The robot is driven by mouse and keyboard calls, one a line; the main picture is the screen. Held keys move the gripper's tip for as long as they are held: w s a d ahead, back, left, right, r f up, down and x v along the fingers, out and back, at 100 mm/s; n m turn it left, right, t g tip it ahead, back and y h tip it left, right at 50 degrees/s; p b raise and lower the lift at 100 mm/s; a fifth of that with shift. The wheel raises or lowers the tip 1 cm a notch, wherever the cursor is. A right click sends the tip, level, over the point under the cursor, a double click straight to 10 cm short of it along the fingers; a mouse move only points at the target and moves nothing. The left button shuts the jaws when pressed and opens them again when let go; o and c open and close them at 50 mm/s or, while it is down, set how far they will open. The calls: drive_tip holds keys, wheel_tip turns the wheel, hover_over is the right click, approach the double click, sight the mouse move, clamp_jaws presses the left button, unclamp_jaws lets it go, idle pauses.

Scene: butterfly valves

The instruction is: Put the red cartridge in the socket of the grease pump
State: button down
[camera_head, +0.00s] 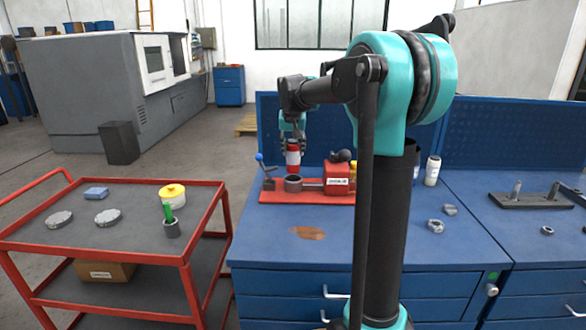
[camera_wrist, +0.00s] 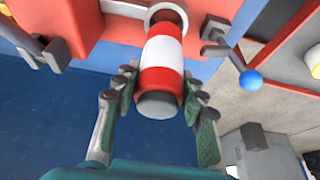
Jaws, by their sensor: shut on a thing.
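The red cartridge (camera_head: 293,158) has a white band and a grey end. My gripper (camera_head: 292,143) is shut on it and holds it roughly upright above the bench. The grease pump (camera_head: 312,190) is a red unit on the blue bench, with a grey round socket (camera_head: 293,184). The cartridge's lower end is just above the socket in the head view. In the wrist view the cartridge (camera_wrist: 160,72) lies between both fingers (camera_wrist: 158,92), its far end overlapping the socket's ring (camera_wrist: 167,13). Whether it touches the rim cannot be told.
A blue-knobbed lever (camera_head: 264,168) stands left of the socket. Nuts and a white bottle (camera_head: 432,171) stand on the bench at right.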

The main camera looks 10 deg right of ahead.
sight(293, 167)
drive_tip(key=shift+f, duration=3.6)
drive_tip(key=c, duration=0.9)
unclamp_jaws()
drive_tip(key=shift+f, duration=0.1)
drive_tip(key=v, duration=1.2)
